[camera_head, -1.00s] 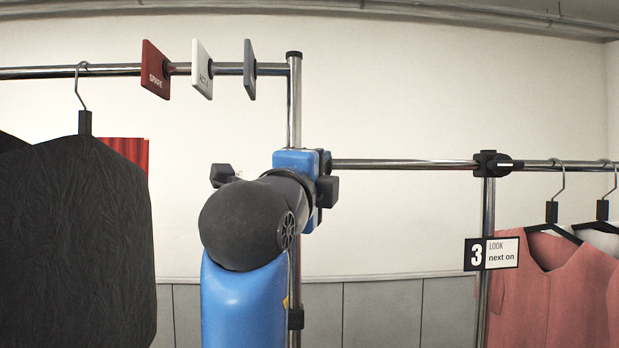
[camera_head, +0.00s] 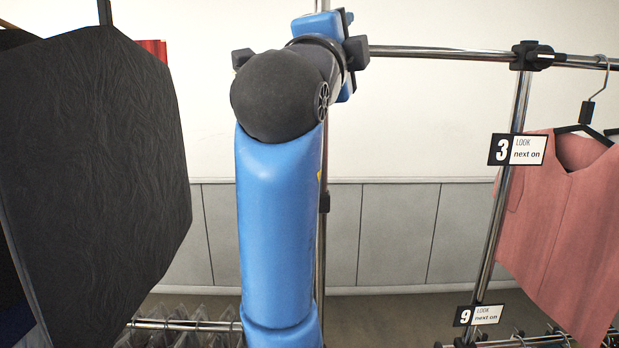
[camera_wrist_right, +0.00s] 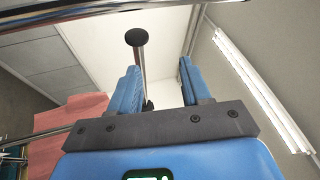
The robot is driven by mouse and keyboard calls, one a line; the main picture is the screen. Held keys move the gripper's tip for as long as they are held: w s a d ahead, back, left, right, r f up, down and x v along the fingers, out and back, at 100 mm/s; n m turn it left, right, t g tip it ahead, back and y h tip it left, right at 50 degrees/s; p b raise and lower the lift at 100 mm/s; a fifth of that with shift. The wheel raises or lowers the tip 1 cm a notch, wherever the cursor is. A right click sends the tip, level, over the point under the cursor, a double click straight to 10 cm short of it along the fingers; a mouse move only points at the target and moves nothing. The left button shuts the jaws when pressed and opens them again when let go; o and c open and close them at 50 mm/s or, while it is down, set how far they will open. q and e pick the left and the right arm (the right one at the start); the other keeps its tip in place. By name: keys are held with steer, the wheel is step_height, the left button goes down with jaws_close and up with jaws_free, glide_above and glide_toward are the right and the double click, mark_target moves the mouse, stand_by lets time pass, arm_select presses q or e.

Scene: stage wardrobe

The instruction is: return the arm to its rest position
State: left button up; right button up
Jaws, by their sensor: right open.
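My right arm rises through the middle of the head view, blue with a dark rounded joint. Its front end, blue with black parts (camera_head: 330,45), is raised beside the upright pole, and its fingers cannot be made out there. In the right wrist view my right gripper (camera_wrist_right: 160,68) has its two blue fingers apart, with nothing held between them. A chrome pole with a black round cap (camera_wrist_right: 136,37) shows beyond the fingers. My left gripper is in neither view.
A large black garment (camera_head: 95,170) hangs close at left. At right, a chrome rail (camera_head: 440,53) carries a pink garment (camera_head: 560,215); a "3" sign (camera_head: 517,150) and a "9" sign (camera_head: 478,315) hang on its post. Low rails (camera_head: 185,325) run along the bottom. Grey panels line the wall.

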steer(key=s+a+r+n+t+y, duration=0.25)
steer(key=a+n+t, duration=0.2)
steer(key=n, duration=0.25)
steer(key=w+a+f+n+t+y+b, duration=0.1)
steer(key=w+a+f+n+y, duration=0.1)
steer(key=f+n+y, duration=0.3)
steer(key=w+a+f+n+t+y, duration=0.1)
steer(key=a+f+n+t+y, duration=0.1)
steer(key=f+n+y, duration=0.4)
steer(key=d+f+n+g+y+b, duration=0.3)
steer(key=f+n, duration=0.5)
steer(key=f, duration=1.9)
steer(key=s+d+f+h, duration=0.1)
steer(key=s+d+f, duration=0.25)
steer(key=f, duration=0.35)
steer(key=s+d+f+g+h+b, duration=0.1)
steer(key=s+d+f, duration=0.1)
steer(key=d+f, duration=0.35)
steer(key=s+d+f, duration=0.3)
steer(key=f, duration=0.6)
steer(key=s+d+f+m+g+h+b, duration=0.1)
steer(key=s+d+f+m+g+h, duration=0.1)
steer(key=s+d+f, duration=0.3)
steer(key=s+d+f+m+g+h+b, duration=0.1)
steer(key=s+d+f+m+g+h, duration=0.2)
steer(key=s+f, duration=1.1)
steer(key=shift+d+f+g+h+b, duration=0.35)
steer(key=shift+d+h+b, duration=0.05)
steer(key=shift+d+h, duration=0.6)
